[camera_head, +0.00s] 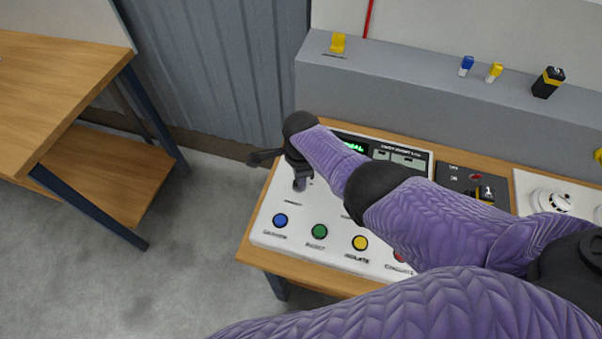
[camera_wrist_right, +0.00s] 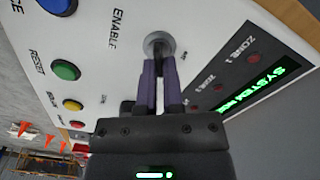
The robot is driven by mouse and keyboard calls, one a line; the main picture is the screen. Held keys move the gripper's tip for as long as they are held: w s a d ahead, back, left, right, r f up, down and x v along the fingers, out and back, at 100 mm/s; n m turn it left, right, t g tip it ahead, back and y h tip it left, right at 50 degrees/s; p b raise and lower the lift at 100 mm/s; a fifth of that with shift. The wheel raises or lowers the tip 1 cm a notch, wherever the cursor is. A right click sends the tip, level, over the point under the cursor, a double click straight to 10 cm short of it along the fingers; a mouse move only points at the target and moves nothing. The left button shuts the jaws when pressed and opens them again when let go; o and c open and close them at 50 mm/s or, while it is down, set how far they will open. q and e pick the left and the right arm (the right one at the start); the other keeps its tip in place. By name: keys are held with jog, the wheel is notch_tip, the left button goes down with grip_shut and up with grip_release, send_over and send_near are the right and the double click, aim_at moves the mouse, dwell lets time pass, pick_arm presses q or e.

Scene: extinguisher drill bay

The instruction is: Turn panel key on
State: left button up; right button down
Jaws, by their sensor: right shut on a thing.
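The white control panel (camera_head: 262,228) lies on a wooden bench. My right gripper (camera_head: 300,184) points down at its upper left part. In the right wrist view the two purple fingers (camera_wrist_right: 158,72) are shut on the panel key (camera_wrist_right: 158,48), in a round silver lock beside the word ENABLE. The fingers cover most of the key, and its exact angle is hard to tell. A dark display (camera_wrist_right: 245,92) with green text is to the right of the lock. My left gripper is not in view.
Blue (camera_head: 280,220), green (camera_head: 319,231) and yellow (camera_head: 360,242) buttons line the panel's front, near my right arm. A grey ledge (camera_head: 400,98) behind holds small items. A second wooden table (camera_head: 60,90) stands left, across open floor.

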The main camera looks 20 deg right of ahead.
dwell(0.5)
jog(key=c, duration=0.8)
grip_release()
jog(key=shift+o, duration=0.2)
notch_tip(320, 180, up, 10)
jog(key=p, duration=0.6)
jog(key=shift+p, duration=0.4)
